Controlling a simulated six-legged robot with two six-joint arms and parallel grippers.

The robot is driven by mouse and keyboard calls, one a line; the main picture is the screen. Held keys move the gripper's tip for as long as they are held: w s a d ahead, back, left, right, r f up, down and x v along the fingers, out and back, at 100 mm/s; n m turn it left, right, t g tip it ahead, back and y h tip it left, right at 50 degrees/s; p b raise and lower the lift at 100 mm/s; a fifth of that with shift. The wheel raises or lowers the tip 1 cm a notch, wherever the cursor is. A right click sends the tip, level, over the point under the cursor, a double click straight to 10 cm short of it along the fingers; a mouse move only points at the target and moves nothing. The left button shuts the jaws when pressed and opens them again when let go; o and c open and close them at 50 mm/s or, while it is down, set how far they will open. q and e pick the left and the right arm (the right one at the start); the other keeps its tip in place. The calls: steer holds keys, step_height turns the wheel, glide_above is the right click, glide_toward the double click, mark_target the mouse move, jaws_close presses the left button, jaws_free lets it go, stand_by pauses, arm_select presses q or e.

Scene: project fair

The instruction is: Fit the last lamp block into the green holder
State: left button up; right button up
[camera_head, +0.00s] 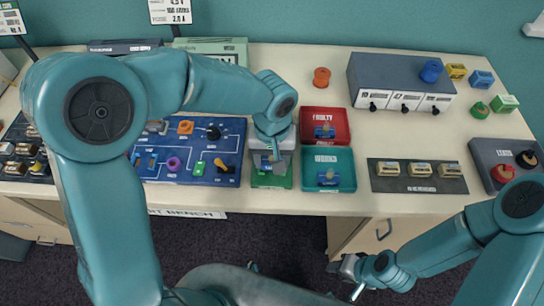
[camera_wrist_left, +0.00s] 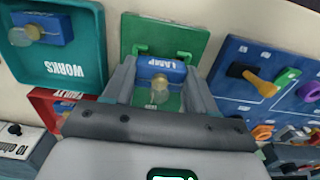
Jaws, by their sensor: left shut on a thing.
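My left gripper (camera_head: 275,156) is over the green holder (camera_head: 270,182) at the front of the table, just right of the blue circuit board. In the left wrist view the gripper (camera_wrist_left: 160,82) is shut on a blue lamp block (camera_wrist_left: 165,68) with a small clear bulb. The green holder (camera_wrist_left: 188,35) lies right behind the block there, with two raised green clips. I cannot tell whether the block touches the holder. In the head view the gripper hides the block. My right gripper (camera_head: 352,279) is low in front of the table, away from the holder; its jaws are unclear.
A teal WORKS tray (camera_head: 347,157) and a red FAULTY tray (camera_head: 346,115) stand right of the holder, each with a blue lamp block inside. The blue circuit board (camera_head: 233,140) is close on the left. A dark mat (camera_head: 419,188) with several small parts lies farther right.

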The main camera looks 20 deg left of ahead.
arm_select(q)
steer(key=shift+f, duration=0.2)
steer(key=o, duration=1.4)
steer(key=shift+r+p, duration=2.75)
steer(key=shift+r, duration=1.3)
steer(key=shift+s+f, duration=0.1)
